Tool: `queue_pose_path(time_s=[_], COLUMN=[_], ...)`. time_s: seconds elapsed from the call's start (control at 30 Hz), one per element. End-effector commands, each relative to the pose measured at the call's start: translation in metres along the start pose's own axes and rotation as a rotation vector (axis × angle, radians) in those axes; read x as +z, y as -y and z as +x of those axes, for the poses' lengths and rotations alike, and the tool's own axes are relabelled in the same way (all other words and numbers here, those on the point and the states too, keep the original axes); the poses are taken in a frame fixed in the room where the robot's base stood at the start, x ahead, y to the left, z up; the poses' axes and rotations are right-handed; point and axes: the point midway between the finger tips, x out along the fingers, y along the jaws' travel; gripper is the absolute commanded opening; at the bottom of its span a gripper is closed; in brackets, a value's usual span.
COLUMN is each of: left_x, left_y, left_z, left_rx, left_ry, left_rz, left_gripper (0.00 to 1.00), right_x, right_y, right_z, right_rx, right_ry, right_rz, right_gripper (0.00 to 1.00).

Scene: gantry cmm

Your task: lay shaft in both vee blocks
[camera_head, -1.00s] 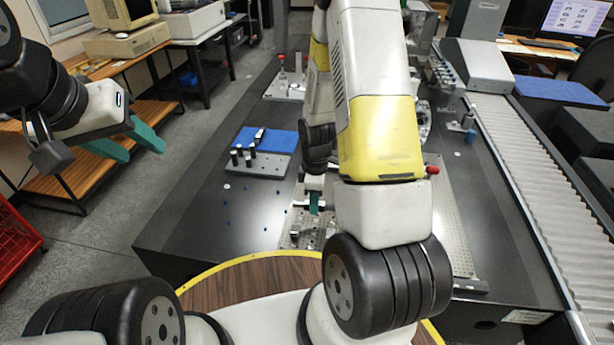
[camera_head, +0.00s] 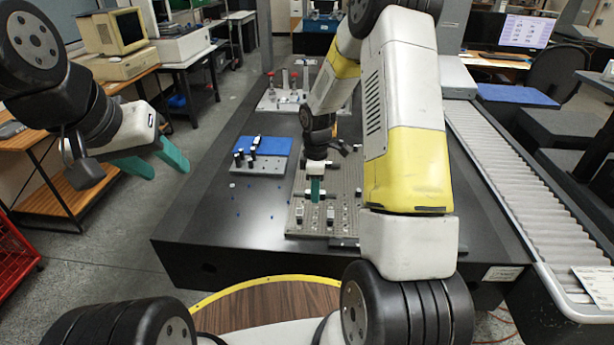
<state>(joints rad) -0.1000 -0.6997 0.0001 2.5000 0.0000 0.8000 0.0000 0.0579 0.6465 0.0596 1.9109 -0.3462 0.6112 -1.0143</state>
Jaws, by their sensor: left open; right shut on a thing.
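My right gripper (camera_head: 315,194) points down over the perforated grey fixture plate (camera_head: 346,182), its green fingers low among small grey blocks. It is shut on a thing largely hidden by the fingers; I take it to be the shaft. Small blocks stand at the plate's near end, one left (camera_head: 299,215) and one right (camera_head: 330,216) of the fingers. They may be the vee blocks, but their grooves are too small to see. Whether the held thing touches them I cannot tell. My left gripper (camera_head: 170,174) is open and empty, out past the table's left side.
A blue pad (camera_head: 270,146) with small dark-and-silver pieces lies on the black table (camera_head: 215,225). A plate with red-topped posts (camera_head: 284,102) stands at the back. A ribbed conveyor (camera_head: 505,170) runs along the right. The table's front left is mostly clear.

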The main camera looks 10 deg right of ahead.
Motion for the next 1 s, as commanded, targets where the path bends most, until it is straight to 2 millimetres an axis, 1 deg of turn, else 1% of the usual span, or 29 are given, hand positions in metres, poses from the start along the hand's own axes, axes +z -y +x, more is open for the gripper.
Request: queue_pose_path(time_s=[0.8,1.0], left_x=[0.000,0.000], left_y=[0.000,0.000], left_z=[0.000,0.000], left_rx=[0.000,0.000], left_ry=[0.000,0.000], left_rz=[0.000,0.000], left_gripper=[0.45,0.45], right_x=[0.000,0.000], right_y=[0.000,0.000], right_z=[0.056,0.057], right_rx=[0.000,0.002], right_ry=[0.000,-0.001], right_rz=[0.001,0.001], right_gripper=[0.00,0.00])
